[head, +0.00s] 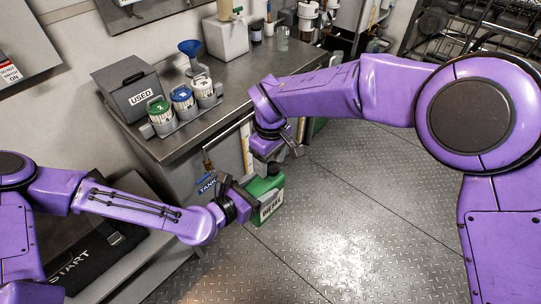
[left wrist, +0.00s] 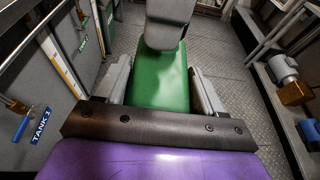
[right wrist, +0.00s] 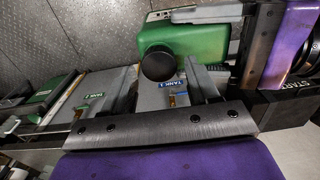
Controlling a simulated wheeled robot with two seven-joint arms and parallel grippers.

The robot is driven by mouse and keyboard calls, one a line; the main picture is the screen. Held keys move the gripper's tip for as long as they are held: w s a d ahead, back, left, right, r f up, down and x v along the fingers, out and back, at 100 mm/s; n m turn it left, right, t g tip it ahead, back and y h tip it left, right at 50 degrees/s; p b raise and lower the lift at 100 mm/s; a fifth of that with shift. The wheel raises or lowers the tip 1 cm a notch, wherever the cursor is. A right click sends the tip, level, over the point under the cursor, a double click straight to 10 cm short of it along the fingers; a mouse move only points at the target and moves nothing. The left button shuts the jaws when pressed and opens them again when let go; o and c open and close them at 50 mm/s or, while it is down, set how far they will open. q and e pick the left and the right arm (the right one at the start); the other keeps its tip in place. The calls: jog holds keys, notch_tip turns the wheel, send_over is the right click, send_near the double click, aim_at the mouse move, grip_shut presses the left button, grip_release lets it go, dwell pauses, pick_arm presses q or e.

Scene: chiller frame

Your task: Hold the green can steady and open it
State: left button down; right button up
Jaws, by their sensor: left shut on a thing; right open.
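The green can (head: 266,190) with a white DIESEL label is upright in front of the bench, above the floor plate. My left gripper (head: 246,196) is shut on its body from the left. In the left wrist view the can (left wrist: 160,85) sits between both fingers. My right gripper (head: 282,151) is open just above the can's top. In the right wrist view the can's round dark cap (right wrist: 158,64) lies just beyond the right fingertips, roughly between them; contact cannot be told. A grey part covers the can's far end in the left wrist view.
The metal bench (head: 190,140) with a grey USED box (head: 128,90) and a caddy of small bottles (head: 183,118) stands behind. A TANK 1 tag (right wrist: 170,80) and valve are close beside the can. The plated floor (head: 330,230) to the right is clear.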

jog(key=c, duration=1.1)
jog(key=n, duration=0.4)
jog(key=shift+s+a+n, duration=0.1)
jog(key=shift+s+n, duration=0.1)
jog(key=shift+n, duration=0.2)
jog(key=n, duration=0.3)
jog(key=shift+s+n, duration=0.1)
jog(key=shift+n, duration=0.2)
jog(key=n, duration=0.3)
jog(key=shift+s+n, duration=0.1)
jog(key=shift+n, duration=0.3)
jog(key=n, duration=0.6)
jog(key=shift+s+d, duration=0.1)
jog(key=shift+d, duration=0.2)
jog(key=n, duration=1)
jog(key=shift+d+r, duration=0.1)
jog(key=shift+d, duration=0.15)
jog(key=n, duration=0.6)
jog(key=shift+d, duration=0.2)
jog(key=n, duration=0.6)
jog(key=shift+w+d, duration=0.1)
jog(key=shift+w, duration=0.15)
jog(key=n, duration=0.3)
jog(key=shift+w, duration=0.1)
jog(key=n, duration=0.6)
jog(key=shift+w, duration=0.2)
jog(key=n, duration=0.4)
jog(key=shift+w+n, duration=0.1)
jog(key=shift+n, duration=0.3)
